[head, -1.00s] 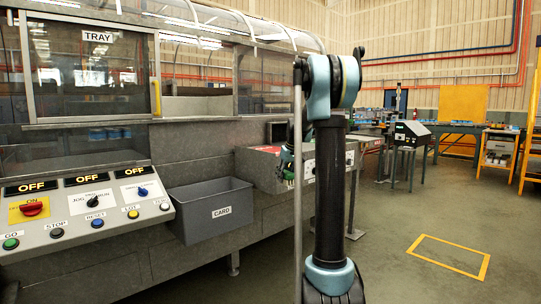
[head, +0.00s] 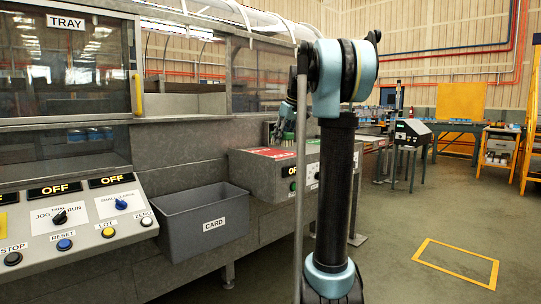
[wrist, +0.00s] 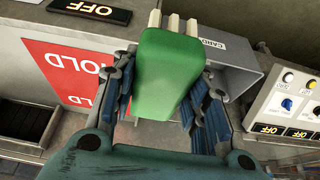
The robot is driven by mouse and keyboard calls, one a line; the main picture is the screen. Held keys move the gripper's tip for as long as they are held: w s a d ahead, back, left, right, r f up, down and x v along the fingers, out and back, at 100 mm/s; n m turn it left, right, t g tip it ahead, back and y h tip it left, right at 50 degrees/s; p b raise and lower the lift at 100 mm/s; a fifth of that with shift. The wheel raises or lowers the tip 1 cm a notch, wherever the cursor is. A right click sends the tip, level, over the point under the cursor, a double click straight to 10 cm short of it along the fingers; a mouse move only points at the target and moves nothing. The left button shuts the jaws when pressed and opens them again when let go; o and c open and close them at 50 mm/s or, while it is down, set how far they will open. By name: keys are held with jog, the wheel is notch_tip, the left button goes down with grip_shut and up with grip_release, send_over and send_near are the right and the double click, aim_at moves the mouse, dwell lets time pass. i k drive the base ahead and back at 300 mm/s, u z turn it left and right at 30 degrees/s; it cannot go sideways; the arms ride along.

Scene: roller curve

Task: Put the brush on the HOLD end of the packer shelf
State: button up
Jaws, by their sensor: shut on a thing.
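My gripper (wrist: 160,92) is shut on the green brush (wrist: 168,68), with a finger on each side of it. Pale blocks, perhaps its bristles, show at the brush's far end. In the head view my gripper (head: 284,122) is small, above the packer shelf (head: 262,178) and partly behind my arm. The red HOLD panel (wrist: 66,72) lies on the shelf, left of the brush in the wrist view. The brush appears above the surface and to the side of the panel; the exact gap is unclear. The red panel also shows in the head view (head: 268,153).
A grey CARD bin (head: 203,222) hangs left of the shelf. The sloped control panel (head: 75,222) with knobs and buttons is at the lower left. The TRAY window (head: 66,70) stands above. Open floor with a yellow outline (head: 455,262) lies to the right.

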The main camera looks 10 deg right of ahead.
aim_at(273, 154)
jog(key=i, duration=0.95)
jog(key=u, duration=0.05)
